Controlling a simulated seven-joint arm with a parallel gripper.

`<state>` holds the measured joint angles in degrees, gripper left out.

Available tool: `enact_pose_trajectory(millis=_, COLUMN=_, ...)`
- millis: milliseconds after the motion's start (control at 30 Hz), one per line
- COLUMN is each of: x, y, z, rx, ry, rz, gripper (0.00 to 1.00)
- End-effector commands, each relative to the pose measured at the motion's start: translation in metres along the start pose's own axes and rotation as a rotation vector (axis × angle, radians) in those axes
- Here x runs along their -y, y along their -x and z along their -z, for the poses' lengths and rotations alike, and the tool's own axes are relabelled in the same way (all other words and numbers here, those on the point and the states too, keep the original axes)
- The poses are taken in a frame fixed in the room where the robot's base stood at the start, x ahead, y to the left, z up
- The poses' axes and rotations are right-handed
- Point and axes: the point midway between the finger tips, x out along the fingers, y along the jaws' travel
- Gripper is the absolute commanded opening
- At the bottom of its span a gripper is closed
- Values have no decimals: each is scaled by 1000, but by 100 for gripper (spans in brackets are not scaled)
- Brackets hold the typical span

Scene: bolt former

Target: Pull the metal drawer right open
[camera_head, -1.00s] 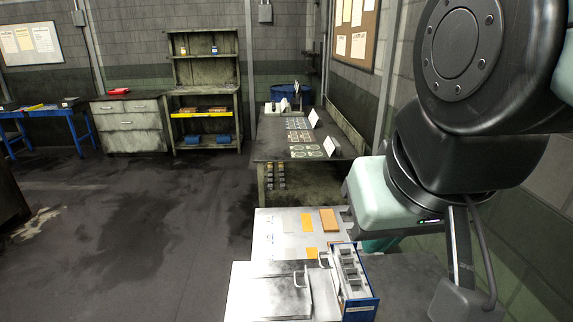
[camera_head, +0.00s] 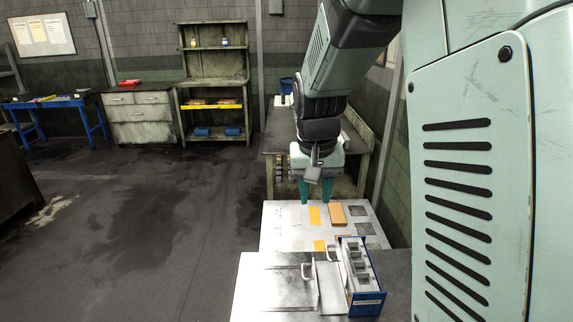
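Flat grey metal surfaces lie on the near bench. The left metal panel (camera_head: 275,287) carries an upright bar handle (camera_head: 306,271). A narrower metal strip (camera_head: 331,288) beside it has a second handle (camera_head: 331,253) near its far end. A blue-sided box (camera_head: 368,303) with a metal compartmented insert (camera_head: 357,264) adjoins it on the right. I cannot tell for certain which piece is the drawer or how far it is out. My gripper (camera_head: 313,199) points down beyond both handles, its two teal fingers apart and nothing visible between them. It touches neither handle.
A pale sheet (camera_head: 285,238) with orange pads and a brown block (camera_head: 336,214) lies behind the handles, below my gripper. A long workbench (camera_head: 282,143) stands farther back. The left floor is open. A grey drawer cabinet (camera_head: 139,121) and shelf unit (camera_head: 212,85) stand far off.

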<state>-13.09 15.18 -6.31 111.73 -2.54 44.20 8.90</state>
Motion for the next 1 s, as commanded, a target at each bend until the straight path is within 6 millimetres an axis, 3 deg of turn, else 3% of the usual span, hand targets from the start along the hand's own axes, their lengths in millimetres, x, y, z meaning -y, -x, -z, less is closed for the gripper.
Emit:
enact_pose_trajectory(millis=33, x=7, y=-28, z=10, rx=33, ry=5, rz=-16, gripper=35)
enact_pose_trajectory(millis=200, x=25, y=-111, z=33, rx=101, ry=19, rz=-69, gripper=35)
enact_pose_trajectory(millis=300, x=33, y=-152, z=38, rx=129, ry=28, rz=-96, gripper=35)
enact_pose_trajectory(millis=400, x=38, y=-181, z=39, rx=148, ry=37, rz=-115, gripper=35)
enact_pose_trajectory(millis=767, x=37, y=-225, z=34, rx=163, ry=41, rz=-130, gripper=35)
enact_pose_trajectory(millis=1000, x=31, y=-271, z=26, rx=164, ry=40, rz=-130, gripper=35)
